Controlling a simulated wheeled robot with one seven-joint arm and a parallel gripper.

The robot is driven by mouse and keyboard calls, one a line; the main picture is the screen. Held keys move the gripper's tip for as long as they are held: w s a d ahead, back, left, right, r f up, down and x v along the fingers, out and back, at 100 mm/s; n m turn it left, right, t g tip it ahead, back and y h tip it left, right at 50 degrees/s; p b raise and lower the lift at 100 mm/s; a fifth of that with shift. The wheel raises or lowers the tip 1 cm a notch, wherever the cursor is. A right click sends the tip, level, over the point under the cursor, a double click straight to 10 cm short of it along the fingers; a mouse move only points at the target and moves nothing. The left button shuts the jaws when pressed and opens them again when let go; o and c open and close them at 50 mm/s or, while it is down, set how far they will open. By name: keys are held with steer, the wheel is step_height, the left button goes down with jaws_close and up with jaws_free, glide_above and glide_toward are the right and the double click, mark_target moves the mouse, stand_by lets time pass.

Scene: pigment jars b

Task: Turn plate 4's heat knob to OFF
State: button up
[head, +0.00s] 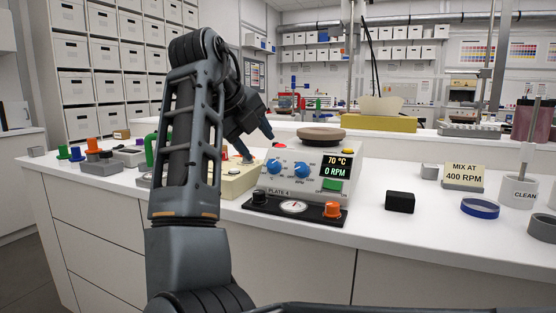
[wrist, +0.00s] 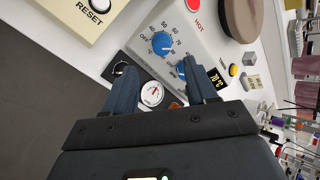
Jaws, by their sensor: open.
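Plate 4 (head: 318,185) is a white hot plate with two blue knobs on its front. Its left, heat knob (head: 274,167) has a numbered scale and shows clearly in the wrist view (wrist: 161,43); I cannot read its setting surely. The right knob (head: 301,169) is partly hidden behind a finger in the wrist view (wrist: 181,70). The display (head: 336,166) reads 70 °C and 0 RPM. My gripper (head: 259,147) is open and empty, up and left of the heat knob. In the wrist view the knob lies just beyond the gap between the fingertips (wrist: 158,67), apparently untouched.
Another unit with a RESET button (wrist: 95,7) stands just left of plate 4. A brown disc (head: 321,134) tops plate 4. A black strip with a gauge (head: 293,206) and an orange knob (head: 332,210) lies in front. A black block (head: 400,202) stands to the right.

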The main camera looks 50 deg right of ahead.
mark_target(271, 163)
steer(key=shift+b+x, duration=0.45)
steer(key=shift+x, duration=3.5)
steer(key=shift+d+r, duration=0.1)
steer(key=shift+r, duration=0.05)
steer(key=shift+c, duration=0.5)
steer(key=c, duration=1)
steer(key=shift+o, duration=0.2)
